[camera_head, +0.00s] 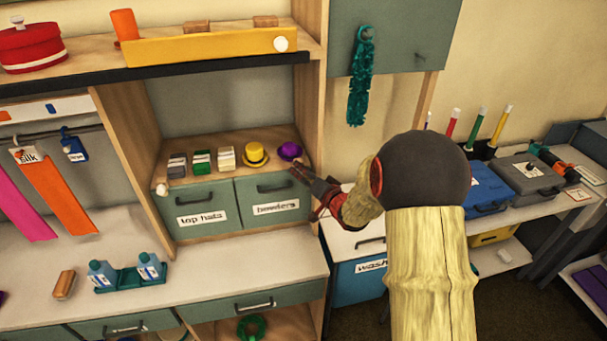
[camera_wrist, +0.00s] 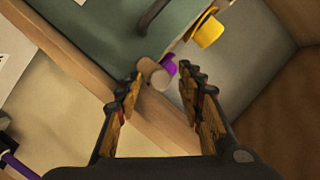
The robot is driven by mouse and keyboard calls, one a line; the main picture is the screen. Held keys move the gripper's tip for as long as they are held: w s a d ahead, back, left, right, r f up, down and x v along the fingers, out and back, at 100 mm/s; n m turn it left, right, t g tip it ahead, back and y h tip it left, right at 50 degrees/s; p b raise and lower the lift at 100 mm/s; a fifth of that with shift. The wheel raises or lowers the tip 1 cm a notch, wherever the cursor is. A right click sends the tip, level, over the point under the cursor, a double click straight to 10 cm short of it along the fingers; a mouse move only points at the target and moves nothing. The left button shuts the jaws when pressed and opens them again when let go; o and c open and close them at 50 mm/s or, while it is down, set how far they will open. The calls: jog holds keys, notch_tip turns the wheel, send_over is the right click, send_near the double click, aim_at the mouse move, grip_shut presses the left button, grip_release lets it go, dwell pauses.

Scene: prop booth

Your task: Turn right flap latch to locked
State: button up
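The right flap, labelled "bowlers" (camera_head: 272,207), is a green front with a dark handle, and it looks closed in the head view. A tan round peg (camera_wrist: 152,73), which looks like the right flap latch, shows in the wrist view at the flap's edge beside the wooden upright. My gripper (camera_wrist: 165,88) is open, with a finger either side of the peg's area; the peg is nearer the left finger. Contact cannot be told. In the head view my gripper (camera_head: 298,173) reaches the flap's upper right corner.
A purple hat (camera_head: 290,151) and a yellow hat (camera_head: 255,155) sit on the shelf just above the flap. The "top hats" flap (camera_head: 199,212) is to the left, with a pale peg (camera_head: 162,190) at its upper left. A wooden upright (camera_wrist: 75,62) borders the latch.

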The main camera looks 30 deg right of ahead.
jog(key=s+r, duration=0.2)
jog(key=s, duration=0.9)
jog(key=shift+s+r, duration=0.15)
jog(key=shift+s, duration=0.25)
jog(key=s+d+f+n+g+h, duration=0.35)
jog(key=s+d+f+g, duration=0.25)
jog(key=s+f+g, duration=0.6)
jog(key=s+a+r+n+y+b, duration=0.1)
jog(key=s+a+r, duration=0.3)
jog(key=a, duration=0.4)
jog(key=s+a+r+n+t+y+b, duration=0.1)
jog(key=s+a+r+n, duration=0.2)
jog(key=s+a+r, duration=0.2)
jog(key=s+a+r+n+y+b, duration=0.1)
jog(key=s+a+r, duration=0.4)
jog(key=a, duration=0.8)
notch_tip(320, 180, up, 3)
jog(key=shift+r+n+t+b, duration=0.1)
jog(key=shift+n+t+b, duration=0.35)
jog(key=shift+b, duration=0.1)
